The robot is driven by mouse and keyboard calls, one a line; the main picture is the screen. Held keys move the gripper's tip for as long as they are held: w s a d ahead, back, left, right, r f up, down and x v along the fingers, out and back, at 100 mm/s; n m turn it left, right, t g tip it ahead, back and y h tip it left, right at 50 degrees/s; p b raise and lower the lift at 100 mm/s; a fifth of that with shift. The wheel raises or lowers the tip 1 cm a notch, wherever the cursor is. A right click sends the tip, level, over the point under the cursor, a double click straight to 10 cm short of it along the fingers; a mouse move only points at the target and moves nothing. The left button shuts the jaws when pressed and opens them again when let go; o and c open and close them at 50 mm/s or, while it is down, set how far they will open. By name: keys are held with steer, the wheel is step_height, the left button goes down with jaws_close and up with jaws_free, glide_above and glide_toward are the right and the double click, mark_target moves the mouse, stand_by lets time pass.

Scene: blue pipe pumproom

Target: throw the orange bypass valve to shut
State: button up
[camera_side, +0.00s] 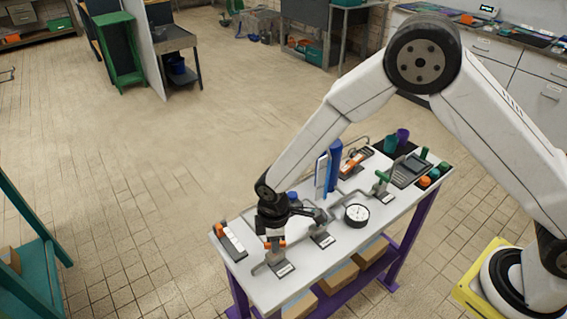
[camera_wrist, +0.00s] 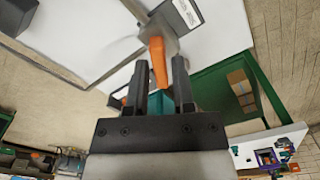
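The orange valve lever (camera_wrist: 157,58) is a tapered handle on a grey valve body (camera_wrist: 152,22) in the wrist view. A white label plate (camera_wrist: 185,12) sits beside it. My gripper (camera_wrist: 160,68) is open, with the lever's end between its two dark fingers and a gap showing on each side. Whether the fingers reach fully around it in depth I cannot tell. In the side view my gripper (camera_side: 275,238) is over the near left end of the white bench, just above a grey pipe fitting (camera_side: 274,260). There my gripper mostly hides the lever.
The white bench (camera_side: 338,262) has purple legs. It also carries a round gauge (camera_side: 356,215), a switch panel (camera_side: 232,241), a blue upright cylinder (camera_side: 335,165), a green-handled valve (camera_side: 382,177) and a grey box (camera_side: 410,170). Open tiled floor lies left of the bench.

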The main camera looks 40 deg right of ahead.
jaws_close()
steer(key=shift+m, duration=0.4)
steer(key=m, duration=1.1)
steer(key=shift+m, duration=0.3)
steer(key=shift+o, duration=2.2)
jaws_free()
steer(key=shift+r, duration=0.1)
